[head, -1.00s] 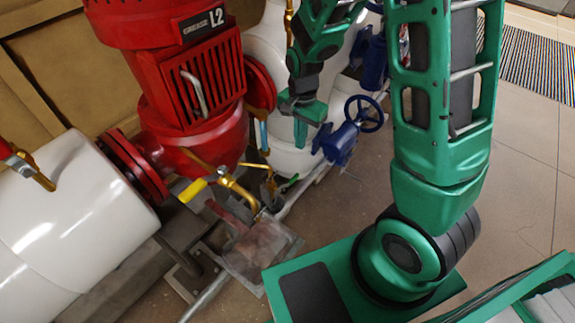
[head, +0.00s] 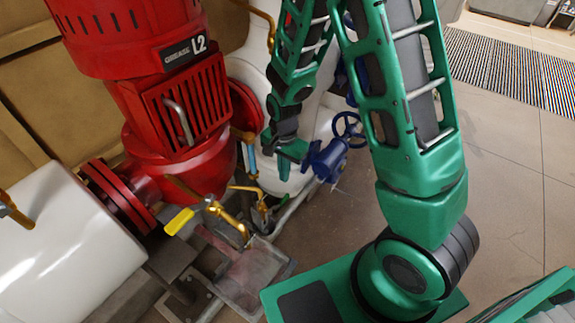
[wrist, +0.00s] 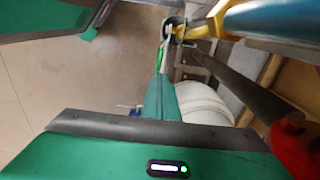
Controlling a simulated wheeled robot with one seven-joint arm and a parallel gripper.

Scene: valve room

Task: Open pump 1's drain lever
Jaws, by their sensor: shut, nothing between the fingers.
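The red pump (head: 165,95), marked "GREASE L2", stands at the left in the head view; no pump number is readable. A lever with a yellow grip (head: 180,221) sits on a brass valve (head: 228,216) low in front of it, above a flat metal tray (head: 252,275). A second brass fitting with a light-blue part (head: 252,160) is beside the pump. My gripper (head: 284,168) is shut and empty, right of that fitting and above the floor pipes. In the wrist view its fingers (wrist: 161,85) point toward a bright green strip (wrist: 161,57) and brass parts; contact cannot be told.
A blue handwheel valve (head: 335,150) is close to the right of my gripper. White pipework (head: 300,125) stands behind it, and a large white pipe (head: 55,240) fills the left. Open floor (head: 510,190) and a striped mat (head: 515,75) lie at the right.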

